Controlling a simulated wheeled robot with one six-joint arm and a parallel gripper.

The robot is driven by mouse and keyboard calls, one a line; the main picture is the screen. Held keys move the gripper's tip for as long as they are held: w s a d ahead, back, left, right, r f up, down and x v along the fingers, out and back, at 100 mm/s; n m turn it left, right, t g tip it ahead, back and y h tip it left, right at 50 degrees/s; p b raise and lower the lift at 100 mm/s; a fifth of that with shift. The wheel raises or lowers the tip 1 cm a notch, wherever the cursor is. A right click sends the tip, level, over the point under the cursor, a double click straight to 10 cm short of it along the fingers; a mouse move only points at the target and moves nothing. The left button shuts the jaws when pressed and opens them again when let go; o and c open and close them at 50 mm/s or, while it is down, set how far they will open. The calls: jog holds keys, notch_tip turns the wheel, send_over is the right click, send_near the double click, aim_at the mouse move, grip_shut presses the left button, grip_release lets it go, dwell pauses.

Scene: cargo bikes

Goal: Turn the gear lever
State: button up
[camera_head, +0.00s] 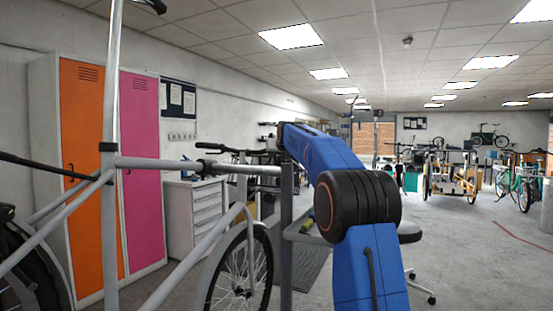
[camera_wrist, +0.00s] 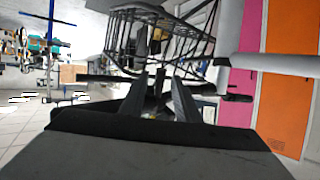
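My gripper (camera_wrist: 160,94) shows in the wrist view with two dark fingers spread apart and a gap between them. A thin dark piece (camera_wrist: 160,79) shows in line with this gap; I cannot tell whether it is the gear lever or whether it lies between the fingers. A grey bike frame (camera_head: 195,164) stands in front of me in the head view, with a dark handlebar (camera_head: 221,148) beyond it, left of my blue arm. No gear lever can be made out for certain. In the head view my gripper is hidden behind my arm.
The wrist view looks upside down, with a dark wire basket (camera_wrist: 160,38) close to the fingers. An orange locker (camera_head: 82,160) and a pink locker (camera_head: 141,170) stand at the left, beside a white drawer cabinet (camera_head: 195,215). Open floor (camera_head: 470,260) lies at the right.

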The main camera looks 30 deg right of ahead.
jog(key=shift+w+d+f, duration=0.15)
jog(key=shift+w+f, duration=0.05)
jog(key=shift+w, duration=0.35)
jog(key=shift+c, duration=0.6)
grip_shut()
jog(key=shift+f, duration=0.1)
jog(key=shift+w+d+f+n+t+h, duration=0.2)
jog(key=shift+d+n+t+h, duration=0.1)
jog(key=shift+t, duration=0.3)
jog(key=shift+o, duration=0.6)
grip_release()
